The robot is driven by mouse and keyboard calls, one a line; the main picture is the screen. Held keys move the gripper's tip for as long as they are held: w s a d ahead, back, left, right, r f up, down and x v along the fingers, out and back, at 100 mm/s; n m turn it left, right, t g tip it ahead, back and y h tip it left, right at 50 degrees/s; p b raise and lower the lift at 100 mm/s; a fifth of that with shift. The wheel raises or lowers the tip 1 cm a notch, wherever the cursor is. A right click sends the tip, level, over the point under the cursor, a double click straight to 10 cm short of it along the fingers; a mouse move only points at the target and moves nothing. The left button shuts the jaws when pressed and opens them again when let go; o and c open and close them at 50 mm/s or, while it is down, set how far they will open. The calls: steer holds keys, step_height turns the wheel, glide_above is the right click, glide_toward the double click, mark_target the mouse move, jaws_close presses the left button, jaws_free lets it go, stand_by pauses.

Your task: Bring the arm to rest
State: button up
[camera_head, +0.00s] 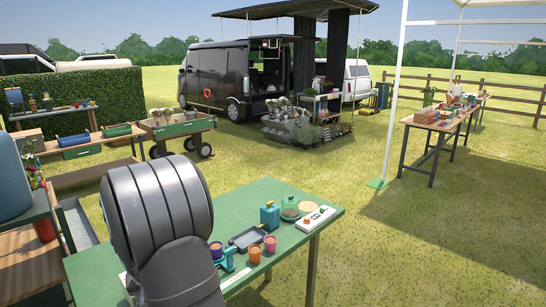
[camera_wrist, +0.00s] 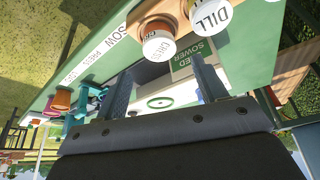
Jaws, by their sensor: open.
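My gripper (camera_wrist: 165,85) shows in the wrist view with its two dark fingers spread apart. Nothing is held between them. Behind the gap lie a pale surface with a green ring (camera_wrist: 160,102) and a green table with lettering. In the head view my arm's large grey links rise at the left end of the green table (camera_head: 320,218). They hide that end of the table, and the gripper cannot be made out there.
On the table stand small pots (camera_head: 270,244), a dark tray (camera_head: 247,238), a blue-green canister (camera_head: 269,217) and a white device (camera_head: 316,219).

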steer(key=x, duration=0.7)
steer(key=shift+f, duration=0.1)
step_height(320, 180, up, 4)
steer(key=shift+r, duration=0.1)
steer(key=d+r, duration=0.7)
steer(key=d, duration=0.5)
steer(key=w+a+r+m+h, duration=0.2)
steer(key=w+r+m, duration=0.35)
steer(key=w, duration=0.75)
steer(key=a+f, duration=0.2)
steer(key=a, duration=0.1)
steer(key=a+f, duration=0.2)
steer(key=a, duration=0.2)
steer(key=a+f, duration=0.1)
steer(key=a, duration=0.2)
steer(key=shift+a+f, duration=0.8)
steer(key=shift+a, duration=0.15)
